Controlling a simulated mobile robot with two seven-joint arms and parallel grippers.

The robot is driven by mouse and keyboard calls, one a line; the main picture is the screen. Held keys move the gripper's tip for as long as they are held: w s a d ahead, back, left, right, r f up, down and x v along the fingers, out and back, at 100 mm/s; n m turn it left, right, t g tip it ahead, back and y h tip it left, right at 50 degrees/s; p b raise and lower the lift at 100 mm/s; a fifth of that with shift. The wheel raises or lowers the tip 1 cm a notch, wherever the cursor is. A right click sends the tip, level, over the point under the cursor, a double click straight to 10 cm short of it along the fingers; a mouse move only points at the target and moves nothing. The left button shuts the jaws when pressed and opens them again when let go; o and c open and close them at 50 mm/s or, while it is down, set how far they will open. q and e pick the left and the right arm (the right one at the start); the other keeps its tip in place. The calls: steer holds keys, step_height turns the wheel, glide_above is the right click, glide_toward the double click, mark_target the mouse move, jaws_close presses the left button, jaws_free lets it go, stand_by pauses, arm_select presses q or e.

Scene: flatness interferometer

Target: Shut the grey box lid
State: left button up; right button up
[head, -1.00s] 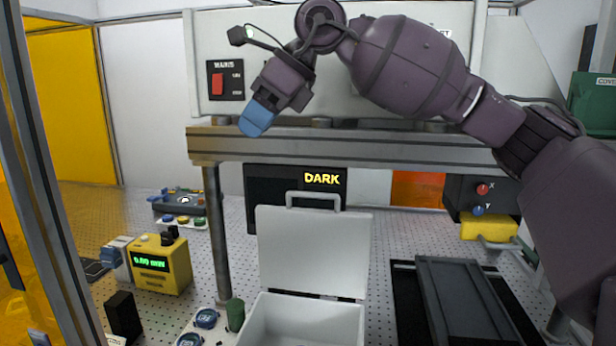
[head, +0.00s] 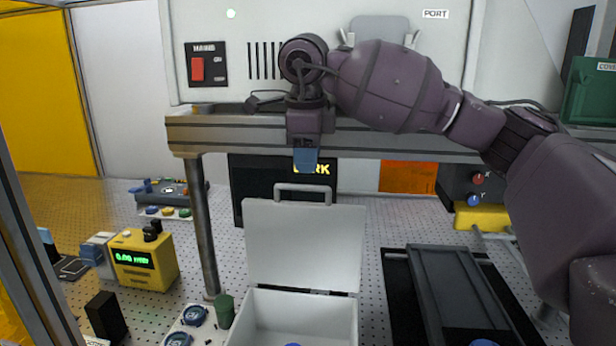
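The grey box (head: 293,312) stands on the perforated table at the bottom middle of the head view. Its lid (head: 304,244) stands upright, open at the back of the box, with a handle (head: 302,187) on its top edge. My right gripper (head: 305,160) points down with blue fingertips, and in the picture it appears just above the handle. Its distance from the handle in depth is hard to judge. I cannot tell whether its fingers are apart. My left gripper is not in view.
A metal beam (head: 240,134) on a post (head: 205,230) crosses behind the lid. A dark sign panel (head: 248,180) stands behind it. A yellow meter (head: 146,262) and a green cylinder (head: 224,311) are left of the box. A dark slab (head: 455,290) lies to the right.

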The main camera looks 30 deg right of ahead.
mark_target(308, 187)
steer(key=shift+w+d+f+p, duration=0.1)
steer(key=shift+w+f, duration=0.05)
steer(key=shift+f, duration=0.7)
steer(key=shift+w+d+f+p, duration=0.1)
steer(key=shift+w+f+p, duration=0.05)
steer(key=shift+f, duration=0.7)
steer(key=shift+w+d+f+p, duration=0.1)
steer(key=shift+w+f, duration=0.05)
steer(key=shift+f, duration=0.7)
jaws_close()
